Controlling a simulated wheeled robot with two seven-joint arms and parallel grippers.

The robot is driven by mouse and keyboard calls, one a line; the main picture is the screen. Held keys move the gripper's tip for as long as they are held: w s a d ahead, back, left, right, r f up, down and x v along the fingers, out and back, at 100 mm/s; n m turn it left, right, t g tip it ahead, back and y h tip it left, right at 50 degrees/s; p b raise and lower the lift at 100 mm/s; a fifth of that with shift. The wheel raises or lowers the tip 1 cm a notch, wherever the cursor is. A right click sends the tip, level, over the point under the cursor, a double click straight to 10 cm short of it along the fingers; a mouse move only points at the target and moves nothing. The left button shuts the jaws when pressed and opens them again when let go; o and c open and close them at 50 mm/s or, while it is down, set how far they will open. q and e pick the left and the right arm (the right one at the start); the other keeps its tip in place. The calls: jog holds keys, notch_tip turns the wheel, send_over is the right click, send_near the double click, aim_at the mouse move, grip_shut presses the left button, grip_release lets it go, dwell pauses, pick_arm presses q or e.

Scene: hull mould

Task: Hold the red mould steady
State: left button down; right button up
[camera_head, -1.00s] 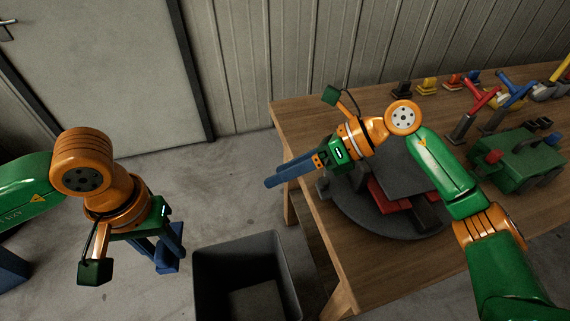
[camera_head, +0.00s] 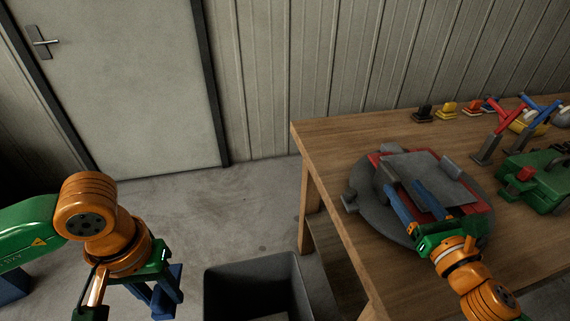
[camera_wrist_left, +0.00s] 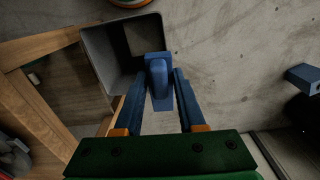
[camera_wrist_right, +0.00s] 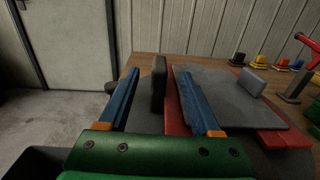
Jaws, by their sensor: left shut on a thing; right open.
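The red mould (camera_head: 380,157) lies on a round grey disc (camera_head: 480,178) on the wooden bench. A grey plate (camera_head: 420,172) covers much of it, so its red shows mainly at the edges. It also shows in the right wrist view (camera_wrist_right: 178,117). My right gripper (camera_head: 408,186) is open over the mould's near side. In the right wrist view, an upright grey block (camera_wrist_right: 158,85) stands between its fingers, with gaps on both sides. My left gripper (camera_wrist_left: 160,76) is shut on a blue piece (camera_wrist_left: 158,88), held away from the bench, left of the bin.
A grey bin (camera_head: 250,272) stands on the floor at the bench's left end. On the wooden bench (camera_head: 345,140) are a green machine (camera_head: 540,180) and several coloured tools and clamps behind it. A closed door (camera_head: 115,80) is at the back left.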

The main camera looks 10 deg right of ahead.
aim_at(384, 160)
jog(key=w, duration=1)
jog(key=shift+w+a, duration=0.1)
jog(key=shift+c, duration=0.2)
grip_shut()
dwell(0.6)
dwell(0.7)
jog(key=shift+o, duration=0.2)
grip_release()
